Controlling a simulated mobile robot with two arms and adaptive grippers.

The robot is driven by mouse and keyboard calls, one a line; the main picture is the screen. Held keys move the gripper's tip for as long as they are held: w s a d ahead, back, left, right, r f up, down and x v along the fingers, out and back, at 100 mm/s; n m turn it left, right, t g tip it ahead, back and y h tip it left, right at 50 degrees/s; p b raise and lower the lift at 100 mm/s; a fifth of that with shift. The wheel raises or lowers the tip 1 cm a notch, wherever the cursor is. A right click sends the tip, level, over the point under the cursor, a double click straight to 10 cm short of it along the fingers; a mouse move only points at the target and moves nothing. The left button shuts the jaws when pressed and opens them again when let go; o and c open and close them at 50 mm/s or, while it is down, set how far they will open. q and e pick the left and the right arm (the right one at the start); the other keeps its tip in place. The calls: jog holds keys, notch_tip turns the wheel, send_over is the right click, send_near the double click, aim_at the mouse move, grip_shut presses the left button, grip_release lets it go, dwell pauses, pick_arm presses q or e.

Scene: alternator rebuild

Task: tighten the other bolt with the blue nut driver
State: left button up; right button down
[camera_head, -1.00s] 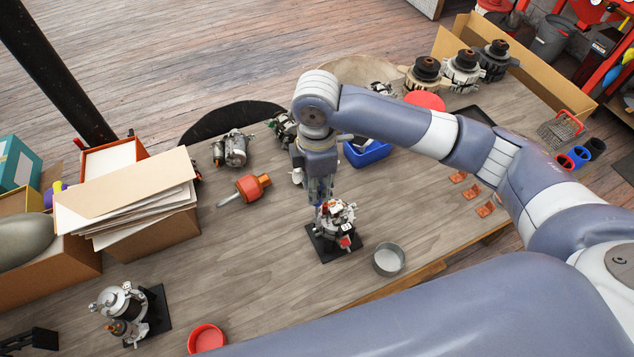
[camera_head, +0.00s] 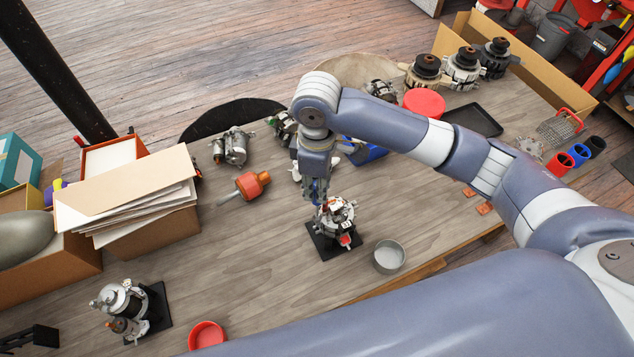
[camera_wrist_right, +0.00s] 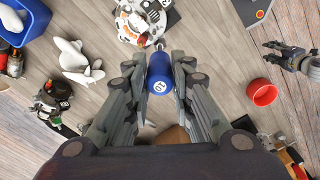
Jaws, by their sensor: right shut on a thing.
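The alternator (camera_head: 340,217) sits on a black base plate (camera_head: 322,246) near the middle of the bench. It shows at the top of the right wrist view (camera_wrist_right: 133,25). My right gripper (camera_head: 318,196) is directly over it, pointing down. In the right wrist view its fingers are shut around the handle of the blue nut driver (camera_wrist_right: 160,72). The driver's shaft points toward the alternator's edge; I cannot tell whether its tip sits on a bolt. A grey, dark-tipped shape (camera_wrist_right: 290,60) at the right wrist view's right edge may be my left gripper; its jaws are unclear.
A grey round dish (camera_head: 389,257) stands close right of the alternator, and a red dish (camera_head: 207,336) lies nearer. An orange-handled tool (camera_head: 251,186) lies to the left. A blue bin (camera_head: 368,152) is partly hidden behind my arm. Another alternator (camera_head: 122,303) stands at lower left.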

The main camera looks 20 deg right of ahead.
jog(key=m, duration=1.2)
jog(key=shift+m, duration=0.3)
jog(key=m, duration=0.2)
jog(key=shift+m, duration=0.3)
jog(key=m, duration=0.4)
jog(key=shift+r, duration=2.55)
